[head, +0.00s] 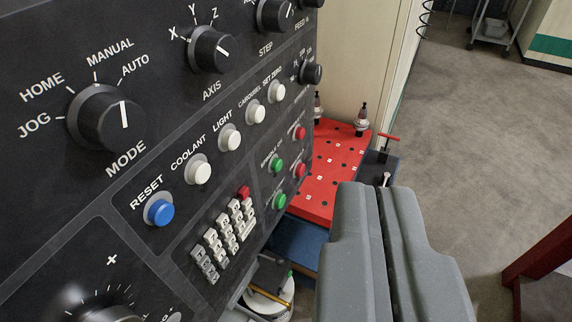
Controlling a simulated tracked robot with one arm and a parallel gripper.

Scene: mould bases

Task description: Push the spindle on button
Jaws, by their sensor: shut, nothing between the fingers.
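A black control panel (140,180) fills the left side of the view. Near its right edge are an upper green button (277,164) and a lower green button (280,201). Small white lettering beside the upper green button is too small to read surely, so I cannot tell for certain which is spindle on. An upper red button (299,133) and a lower red button (299,170) sit to the right of the green ones. My gripper (374,190) is shut and empty, to the right of these buttons and apart from them in the picture.
A blue reset button (160,212), several white buttons, a keypad (223,240) and knobs such as the mode knob (106,117) crowd the panel. Behind is a red perforated board (335,160) with tool holders (361,120). Grey floor (470,120) is open at right.

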